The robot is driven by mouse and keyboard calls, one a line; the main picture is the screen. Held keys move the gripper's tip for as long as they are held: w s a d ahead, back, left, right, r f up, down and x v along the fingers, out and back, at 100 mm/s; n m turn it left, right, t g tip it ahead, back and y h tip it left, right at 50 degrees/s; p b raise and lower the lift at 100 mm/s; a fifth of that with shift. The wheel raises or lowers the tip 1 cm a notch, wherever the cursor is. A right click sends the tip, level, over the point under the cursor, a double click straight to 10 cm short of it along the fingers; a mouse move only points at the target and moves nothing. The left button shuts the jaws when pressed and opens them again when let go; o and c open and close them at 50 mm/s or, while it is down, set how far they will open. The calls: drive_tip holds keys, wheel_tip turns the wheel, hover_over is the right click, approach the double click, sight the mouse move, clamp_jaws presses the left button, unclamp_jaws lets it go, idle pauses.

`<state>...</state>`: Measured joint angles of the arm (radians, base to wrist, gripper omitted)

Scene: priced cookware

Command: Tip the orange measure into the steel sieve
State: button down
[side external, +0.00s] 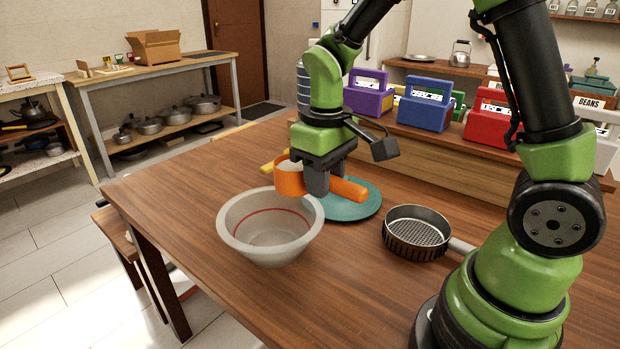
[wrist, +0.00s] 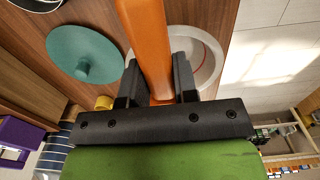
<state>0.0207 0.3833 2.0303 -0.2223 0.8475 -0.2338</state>
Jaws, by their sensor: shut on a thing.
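The orange measure (side external: 291,183) has a round cup and a straight handle, and something pale shows in its cup. My gripper (side external: 317,188) is shut on its handle and holds it level above the table, just behind the pale bowl. In the wrist view the orange handle (wrist: 147,40) runs between both fingers (wrist: 157,88); the cup is mostly hidden. The steel sieve (side external: 416,233), dark-walled with a mesh bottom, sits on the table to the right of my gripper, apart from it. Its edge shows at the wrist view's top left (wrist: 38,4).
A pale bowl with a red line inside (side external: 236,232) stands front left of the measure. A teal lid (side external: 362,203) lies behind and right, with a yellow item (side external: 270,166) farther back. Colored boxes (side external: 425,108) line a raised shelf. The table's front middle is clear.

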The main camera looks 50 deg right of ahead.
drive_tip(key=s+d+f+m, duration=0.25)
drive_tip(key=s+d, duration=0.35)
drive_tip(key=d, duration=0.5)
drive_tip(key=s+d+f+m, duration=0.1)
drive_tip(key=s+d+m, duration=0.2)
drive_tip(key=s, duration=1)
drive_tip(key=d, duration=0.3)
drive_tip(key=shift+w+d+f+m+g+h, duration=0.15)
drive_tip(key=shift+f+m+g+h, duration=0.15)
drive_tip(key=shift+g, duration=0.2)
drive_tip(key=w+a+g+h, duration=0.1)
drive_tip(key=w+g+h, duration=0.2)
drive_tip(key=g, duration=0.5)
drive_tip(key=w+a+g+h, duration=0.2)
drive_tip(key=g+h, duration=0.4)
drive_tip(key=g, duration=0.2)
drive_tip(key=shift+w+a+f+g+h, duration=0.25)
drive_tip(key=shift+w+f+g+h, duration=0.05)
drive_tip(key=shift+w+f+g, duration=0.1)
